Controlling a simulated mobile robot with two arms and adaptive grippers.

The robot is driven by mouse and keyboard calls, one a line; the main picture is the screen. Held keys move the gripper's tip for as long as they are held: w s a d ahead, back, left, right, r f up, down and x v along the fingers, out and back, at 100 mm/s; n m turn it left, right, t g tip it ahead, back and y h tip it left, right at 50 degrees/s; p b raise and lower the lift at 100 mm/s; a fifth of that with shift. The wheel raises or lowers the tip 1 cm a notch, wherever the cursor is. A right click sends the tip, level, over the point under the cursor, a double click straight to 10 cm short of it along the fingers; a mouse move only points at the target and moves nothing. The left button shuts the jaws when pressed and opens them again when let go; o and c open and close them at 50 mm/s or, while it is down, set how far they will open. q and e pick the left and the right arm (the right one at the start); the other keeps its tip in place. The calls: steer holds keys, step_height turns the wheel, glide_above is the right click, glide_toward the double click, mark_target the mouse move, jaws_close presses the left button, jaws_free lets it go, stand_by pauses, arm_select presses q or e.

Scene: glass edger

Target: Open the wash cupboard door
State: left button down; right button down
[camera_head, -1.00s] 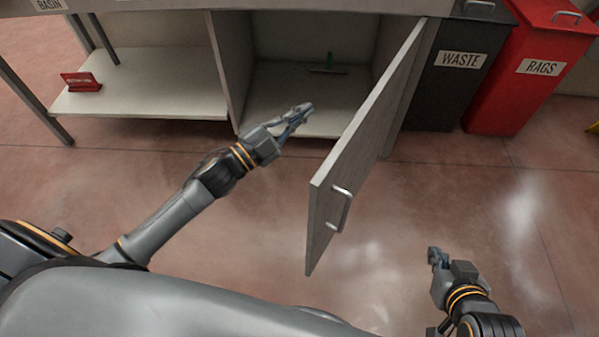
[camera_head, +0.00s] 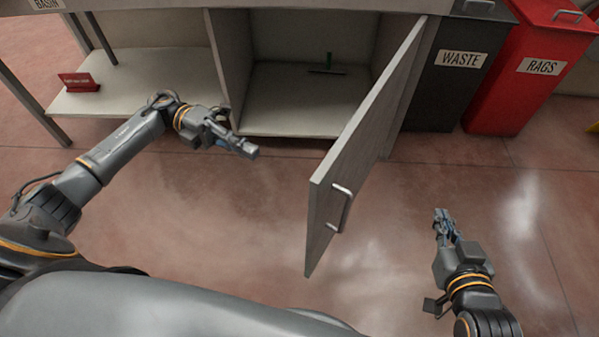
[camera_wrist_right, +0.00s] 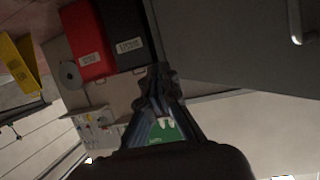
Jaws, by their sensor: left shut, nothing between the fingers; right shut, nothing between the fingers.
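The wash cupboard door (camera_head: 362,145) is a grey panel standing wide open, swung out toward me from the right side of the cupboard. Its metal handle (camera_head: 342,207) is on the face turned to the right. The cupboard inside (camera_head: 290,105) is in plain view, with a green-handled squeegee (camera_head: 328,66) on its floor. My left gripper (camera_head: 250,150) is shut and empty, in front of the cupboard opening and left of the door, apart from it. My right gripper (camera_head: 441,215) is shut and empty, to the right of the handle and apart from it. The right wrist view shows its fingers (camera_wrist_right: 158,80) together.
A black WASTE bin (camera_head: 455,75) and a red RAGS bin (camera_head: 530,70) stand right of the cupboard. An open shelf (camera_head: 150,95) with a small red sign (camera_head: 80,82) is at the left. The floor in front is clear.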

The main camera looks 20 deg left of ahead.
arm_select(q)
steer(key=x, duration=1.2)
arm_select(e)
steer(key=shift+w+a+r+t, duration=0.1)
steer(key=shift+w+r+t, duration=0.15)
steer(key=shift+r, duration=0.2)
steer(key=shift+w+a+r+t, duration=0.1)
steer(key=shift+w+r+t, duration=0.15)
steer(key=shift+r, duration=0.15)
arm_select(q)
steer(key=shift+d, duration=0.2)
arm_select(e)
steer(key=shift+s, duration=0.1)
